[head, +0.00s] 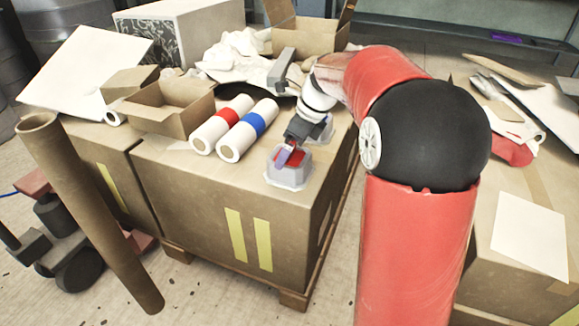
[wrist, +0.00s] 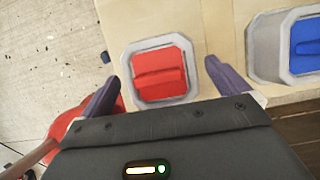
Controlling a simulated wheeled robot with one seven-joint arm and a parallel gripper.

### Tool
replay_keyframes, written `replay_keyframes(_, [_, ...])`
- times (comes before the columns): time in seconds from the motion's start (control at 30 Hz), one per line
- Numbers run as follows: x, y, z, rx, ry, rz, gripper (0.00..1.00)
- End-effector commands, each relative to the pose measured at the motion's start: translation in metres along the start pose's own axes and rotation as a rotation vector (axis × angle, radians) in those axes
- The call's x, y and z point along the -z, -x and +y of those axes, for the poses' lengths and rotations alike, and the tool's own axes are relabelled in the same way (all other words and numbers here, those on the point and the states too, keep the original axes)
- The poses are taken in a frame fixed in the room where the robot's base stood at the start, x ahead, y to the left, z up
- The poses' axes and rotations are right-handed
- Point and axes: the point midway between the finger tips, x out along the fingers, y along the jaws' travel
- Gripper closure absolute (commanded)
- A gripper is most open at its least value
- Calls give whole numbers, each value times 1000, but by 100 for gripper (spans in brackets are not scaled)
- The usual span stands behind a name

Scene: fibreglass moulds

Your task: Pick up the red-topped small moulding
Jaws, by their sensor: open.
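The red-topped small moulding (head: 288,177) is a pale grey, roughly octagonal block near the front right corner of a large cardboard box. In the wrist view the red-topped moulding (wrist: 160,75) lies between and just ahead of the two purple fingertips. My gripper (head: 289,155) points down over it in the head view, hiding part of its red top. My gripper (wrist: 161,70) is open, one finger to each side of the moulding, with nothing held. I cannot tell whether the fingers touch it.
A blue-topped moulding (wrist: 305,45) stands close to the right finger. White rolls with a red band (head: 222,123) and a blue band (head: 248,130) lie left of my gripper. An open carton (head: 170,106) is further left. A cardboard tube (head: 90,210) leans at the front left.

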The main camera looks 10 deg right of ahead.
Motion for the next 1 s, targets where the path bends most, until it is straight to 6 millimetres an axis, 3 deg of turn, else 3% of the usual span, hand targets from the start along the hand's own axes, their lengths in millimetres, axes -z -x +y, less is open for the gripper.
replay_keyframes(0.23, [6,-37,3,-3,1,2,0])
replay_keyframes(0.53, [5,-41,2,0,2,1,0])
replay_keyframes(0.83, [5,-41,2,0,3,1,38])
replay_keyframes(1.0, [4,-41,2,1,3,0,39])
